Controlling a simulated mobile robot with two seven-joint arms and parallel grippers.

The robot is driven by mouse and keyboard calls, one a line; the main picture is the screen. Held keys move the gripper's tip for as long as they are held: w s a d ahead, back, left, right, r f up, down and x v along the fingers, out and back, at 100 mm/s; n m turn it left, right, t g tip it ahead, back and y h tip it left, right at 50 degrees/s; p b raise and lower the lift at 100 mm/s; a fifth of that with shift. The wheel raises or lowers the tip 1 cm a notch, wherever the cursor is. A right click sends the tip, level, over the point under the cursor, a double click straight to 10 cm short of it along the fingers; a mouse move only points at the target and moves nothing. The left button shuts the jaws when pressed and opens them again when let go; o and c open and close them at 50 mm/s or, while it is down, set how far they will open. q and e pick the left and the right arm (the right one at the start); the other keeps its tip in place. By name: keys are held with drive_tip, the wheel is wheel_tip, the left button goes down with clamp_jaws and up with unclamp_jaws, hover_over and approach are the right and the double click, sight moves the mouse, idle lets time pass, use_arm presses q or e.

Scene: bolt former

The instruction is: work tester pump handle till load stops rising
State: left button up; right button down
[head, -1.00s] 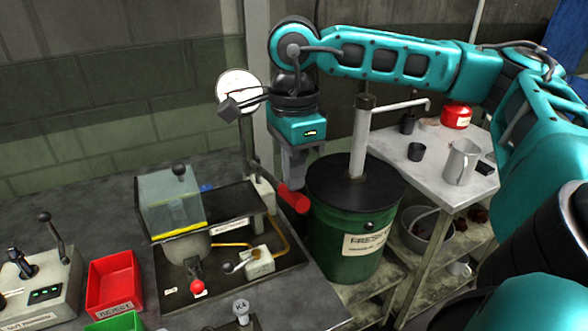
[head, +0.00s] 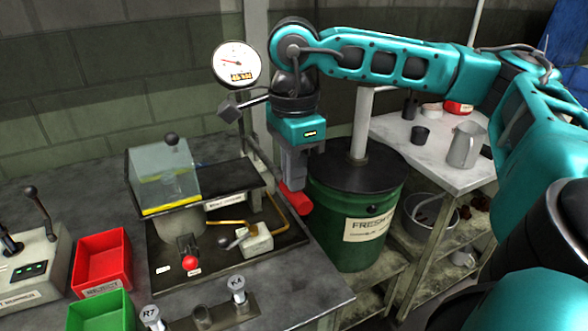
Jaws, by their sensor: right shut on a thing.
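The tester (head: 217,204) stands on the grey bench with a clear guard (head: 163,176) over its left part. Its round gauge (head: 236,64) is on a post behind, with a needle and a small lit readout too small to read surely. The pump handle's red grip (head: 295,200) is at the tester's right side, beside the green drum. My right gripper (head: 294,182) points down and is shut on the red grip. The rest of the handle is mostly hidden behind my gripper. My left gripper is not in view.
A green drum (head: 346,226) with a dark lid stands close to the right of the handle. A red bin (head: 102,264) and a green bin (head: 99,311) sit at the left. A shelf table (head: 393,131) with a jug (head: 464,146) is behind the drum.

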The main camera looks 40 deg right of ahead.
sight(294, 194)
drive_tip(key=shift+w+f+b, duration=0.1)
drive_tip(key=shift+f+b, duration=1)
drive_tip(key=shift+f, duration=0.45)
drive_tip(key=shift+f+b, duration=0.7)
drive_tip(key=shift+f, duration=0.05)
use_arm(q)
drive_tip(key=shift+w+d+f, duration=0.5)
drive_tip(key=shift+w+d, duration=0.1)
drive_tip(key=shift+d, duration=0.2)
use_arm(e)
drive_tip(key=shift+r, duration=0.2)
use_arm(q)
drive_tip(key=shift+p, duration=0.3)
use_arm(e)
wheel_tip(294, 194, up, 10)
drive_tip(key=p, duration=0.7)
drive_tip(key=shift+r, duration=0.1)
drive_tip(key=shift+r+p, duration=0.3)
drive_tip(key=shift+r, duration=0.1)
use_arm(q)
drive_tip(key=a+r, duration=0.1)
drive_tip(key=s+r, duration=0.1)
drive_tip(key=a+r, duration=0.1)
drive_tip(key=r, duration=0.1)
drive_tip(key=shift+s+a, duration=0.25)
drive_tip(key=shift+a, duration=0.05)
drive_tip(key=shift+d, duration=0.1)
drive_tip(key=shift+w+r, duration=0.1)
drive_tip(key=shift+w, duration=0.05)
